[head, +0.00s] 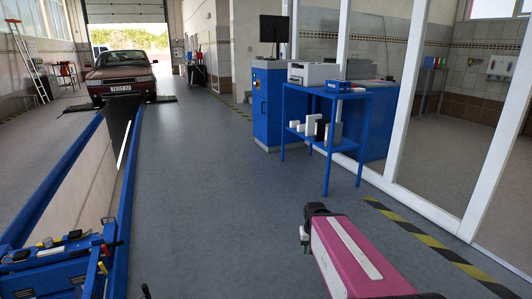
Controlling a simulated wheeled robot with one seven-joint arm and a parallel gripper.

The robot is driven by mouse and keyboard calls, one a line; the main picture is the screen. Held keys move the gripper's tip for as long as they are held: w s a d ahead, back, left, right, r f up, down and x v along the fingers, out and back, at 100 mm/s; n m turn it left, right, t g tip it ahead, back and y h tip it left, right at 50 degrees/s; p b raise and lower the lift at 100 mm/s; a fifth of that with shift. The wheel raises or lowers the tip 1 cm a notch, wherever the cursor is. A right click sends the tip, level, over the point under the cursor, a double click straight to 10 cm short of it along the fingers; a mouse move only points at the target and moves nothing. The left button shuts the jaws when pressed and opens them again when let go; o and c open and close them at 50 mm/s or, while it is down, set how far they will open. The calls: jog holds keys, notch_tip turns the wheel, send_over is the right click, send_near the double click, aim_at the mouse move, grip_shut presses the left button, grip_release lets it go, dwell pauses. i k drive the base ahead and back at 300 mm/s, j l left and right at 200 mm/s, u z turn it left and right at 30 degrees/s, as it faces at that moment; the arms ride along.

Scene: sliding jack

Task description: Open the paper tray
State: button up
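A white and grey printer (313,74) stands on top of a blue metal table (335,98), right of the middle of the head view. It is small at this distance, and I cannot tell its paper tray apart from its body or see how the tray stands. My pink arm reaches in from the lower right. My gripper (304,236) is at its far end, low over the floor and well short of the table. It touches nothing that I can see. The fingers are too small and partly hidden to show whether they are open or shut.
A blue cabinet (268,105) with a monitor (273,29) stands left of the table. White-framed glass panels (438,195) run along the right. A blue-railed pit (60,185) and a red car (121,73) are left. Grey floor (215,190) lies clear between.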

aim_at(299, 81)
jog(key=i+u, duration=0.25)
jog(key=i, duration=1.65)
jog(key=i+z, duration=0.15)
jog(key=i, duration=0.8)
jog(key=i+j+z, duration=0.15)
jog(key=i, duration=0.8)
